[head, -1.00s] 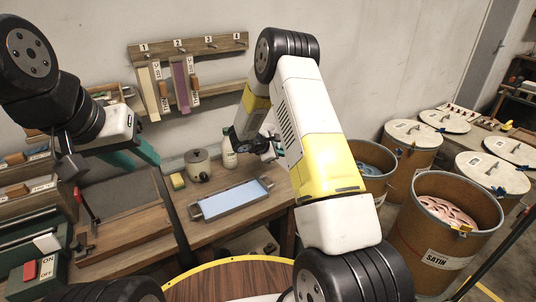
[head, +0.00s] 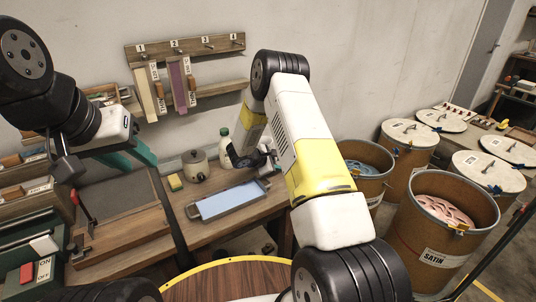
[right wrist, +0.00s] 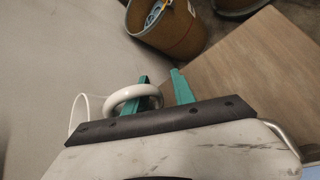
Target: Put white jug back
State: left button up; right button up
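The white jug shows in the right wrist view as a pale, partly cut-off rim (right wrist: 78,113) and a thick rounded handle (right wrist: 132,96). My right gripper (right wrist: 165,88) has its teal fingers apart at the handle. The handle crosses the left finger, and a gap shows before the right finger. In the head view my right gripper (head: 264,158) is low over the back of the bench, partly behind my forearm. The jug's body is mostly hidden there. My left gripper (head: 128,156) is open and empty, raised at the left.
A peg rack (head: 185,48) hangs above. Drums (head: 440,222) stand at the right.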

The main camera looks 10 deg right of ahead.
jog(key=shift+r, duration=0.1)
jog(key=shift+a+r, duration=0.2)
jog(key=v, duration=1.1)
jog(key=shift+s+r, duration=0.1)
jog(key=shift+s, duration=0.05)
jog(key=s+d+r+m+g+y, duration=0.2)
jog(key=s+d+r+m, duration=0.15)
jog(key=s+r, duration=0.5)
jog(key=s+d+r+m+g+y, duration=0.1)
jog(key=s+d+r+m, duration=0.2)
jog(key=s+r+m, duration=0.35)
jog(key=s+a+r+m+t+y, duration=0.1)
jog(key=s+a+r+m+y, duration=0.2)
jog(key=s+r, duration=0.3)
jog(key=s+a+r+m+t+y, duration=0.2)
jog(key=s+r, duration=0.4)
jog(key=s, duration=0.6)
jog(key=a+m+y, duration=0.1)
jog(key=a+y, duration=0.1)
jog(key=shift+s+r+y, duration=0.3)
jog(key=shift+y, duration=0.1)
jog(key=shift+a, duration=0.2)
